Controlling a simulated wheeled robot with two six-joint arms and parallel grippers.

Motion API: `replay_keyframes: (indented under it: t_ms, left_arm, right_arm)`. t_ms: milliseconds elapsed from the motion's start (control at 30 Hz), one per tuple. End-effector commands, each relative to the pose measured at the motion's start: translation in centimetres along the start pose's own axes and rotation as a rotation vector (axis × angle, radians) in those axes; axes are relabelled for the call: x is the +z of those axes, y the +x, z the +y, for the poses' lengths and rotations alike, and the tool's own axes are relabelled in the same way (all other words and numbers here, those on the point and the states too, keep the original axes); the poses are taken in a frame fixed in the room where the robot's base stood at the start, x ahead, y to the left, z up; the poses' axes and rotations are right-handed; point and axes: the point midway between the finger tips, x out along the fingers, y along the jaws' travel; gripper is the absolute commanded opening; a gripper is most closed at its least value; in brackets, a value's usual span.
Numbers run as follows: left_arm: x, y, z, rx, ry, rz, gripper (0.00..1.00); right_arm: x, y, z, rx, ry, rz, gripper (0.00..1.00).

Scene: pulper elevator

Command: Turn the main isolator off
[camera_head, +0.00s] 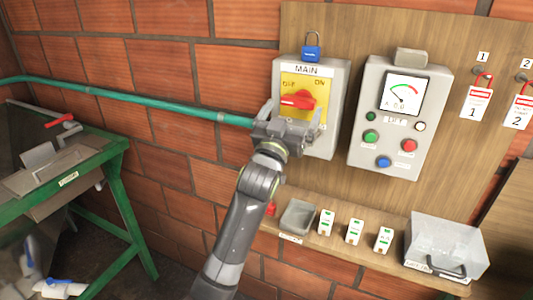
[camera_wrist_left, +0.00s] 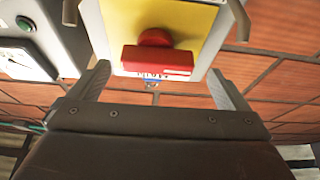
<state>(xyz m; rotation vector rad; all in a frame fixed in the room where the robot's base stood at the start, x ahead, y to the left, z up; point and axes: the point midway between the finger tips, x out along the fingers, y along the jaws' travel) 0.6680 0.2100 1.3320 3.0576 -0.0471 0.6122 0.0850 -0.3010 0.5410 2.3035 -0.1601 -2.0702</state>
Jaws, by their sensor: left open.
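The main isolator (camera_head: 338,90) is a grey wall box labelled MAIN, with a yellow plate marked OFF at left and ON at right. Its red handle (camera_head: 298,99) lies roughly level across the plate; I cannot tell its exact setting. In the left wrist view the red handle (camera_wrist_left: 157,60) shows as a level bar on the yellow plate (camera_wrist_left: 190,22). My left gripper (camera_head: 292,118) is just below the handle, in front of the plate's lower part. Its fingers (camera_wrist_left: 160,78) are spread and empty, one to each side of the handle. My right gripper is not in view.
A blue padlock (camera_head: 311,53) hangs above the box. Right of it is a panel (camera_head: 361,140) with a dial and buttons. Two tags (camera_head: 477,103) hang further right. Below, a shelf (camera_head: 340,252) carries a grey tray and a clear box (camera_head: 445,243). A teal pipe (camera_head: 150,95) runs along the wall.

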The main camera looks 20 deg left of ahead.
Motion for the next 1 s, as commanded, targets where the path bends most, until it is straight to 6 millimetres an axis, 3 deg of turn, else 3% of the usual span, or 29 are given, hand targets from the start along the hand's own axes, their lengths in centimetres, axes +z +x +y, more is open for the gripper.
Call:
replay_keyframes:
  t_ms: [400, 600, 800, 1000]
  left_arm:
    - [0.2, -8.5, -0.2, -0.001, -0.002, 0.002, 0.98]
    - [0.1, -11.7, -0.3, -0.001, -0.002, 0.003, 0.98]
    - [-0.1, -13.2, -0.3, 0.0, -0.001, 0.003, 0.98]
    - [-0.2, -13.5, -0.3, 0.001, -0.001, 0.003, 0.98]
  right_arm:
    - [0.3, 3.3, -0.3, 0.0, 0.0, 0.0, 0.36]
    - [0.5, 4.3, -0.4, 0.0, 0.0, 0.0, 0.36]
    - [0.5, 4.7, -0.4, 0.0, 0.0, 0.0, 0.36]
    - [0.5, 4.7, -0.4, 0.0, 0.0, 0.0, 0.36]
